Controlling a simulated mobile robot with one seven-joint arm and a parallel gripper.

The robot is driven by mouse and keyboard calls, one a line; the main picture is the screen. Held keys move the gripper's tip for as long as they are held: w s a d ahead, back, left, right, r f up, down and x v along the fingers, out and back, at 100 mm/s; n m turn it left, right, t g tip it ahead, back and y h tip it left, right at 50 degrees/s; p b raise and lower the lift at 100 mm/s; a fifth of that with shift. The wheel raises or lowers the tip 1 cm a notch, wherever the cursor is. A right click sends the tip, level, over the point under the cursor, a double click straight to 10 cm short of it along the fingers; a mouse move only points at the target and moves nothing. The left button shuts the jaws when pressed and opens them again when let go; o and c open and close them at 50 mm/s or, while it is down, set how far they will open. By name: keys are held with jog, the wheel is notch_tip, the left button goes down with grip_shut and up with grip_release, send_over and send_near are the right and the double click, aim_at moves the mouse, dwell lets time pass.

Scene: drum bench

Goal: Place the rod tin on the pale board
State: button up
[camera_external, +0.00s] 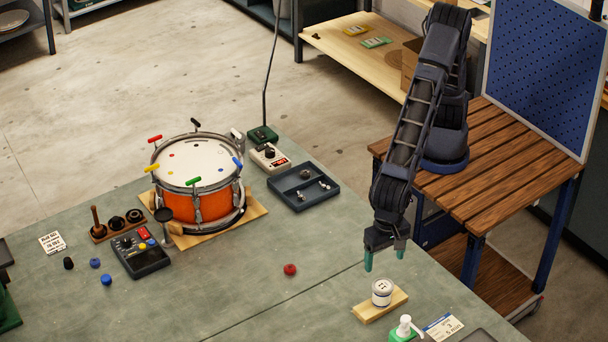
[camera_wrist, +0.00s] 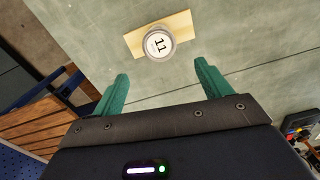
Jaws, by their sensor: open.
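A white tin (camera_external: 381,291) with dark marks on its lid, the likely rod tin, stands upright on the pale board (camera_external: 364,313). In the wrist view the tin (camera_wrist: 159,44) shows "11" on its lid, and the pale board (camera_wrist: 180,21) shows on both sides of it. My gripper (camera_external: 385,260) has two green fingers. It is open and empty, above the bench and behind the tin, apart from it. In the wrist view the tin is beyond the spread fingertips of my gripper (camera_wrist: 162,72).
A green pump bottle (camera_external: 403,329) and a label card (camera_external: 443,327) are close to the board. A red knob (camera_external: 290,269) lies to its left. An orange drum (camera_external: 197,190) and a dark tray (camera_external: 304,199) are farther off. The bench between is mostly clear.

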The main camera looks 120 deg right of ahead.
jog(key=s+d+r+n+t+y, duration=0.1)
jog(key=s+d+r+n, duration=0.5)
jog(key=d+r, duration=0.55)
jog(key=s+d+r+n+t, duration=0.1)
jog(key=s+d+r+n, duration=0.2)
jog(key=s+d+r, duration=0.8)
jog(key=s+d+f+n+t+h, duration=0.1)
jog(key=s+d+f+n+t, duration=0.1)
jog(key=s+d+n, duration=0.8)
jog(key=s+d+f, duration=0.1)
jog(key=s+d, duration=0.6)
jog(key=s, duration=0.3)
jog(key=shift+d+f+n+t, duration=0.15)
jog(key=shift+n+t, duration=0.15)
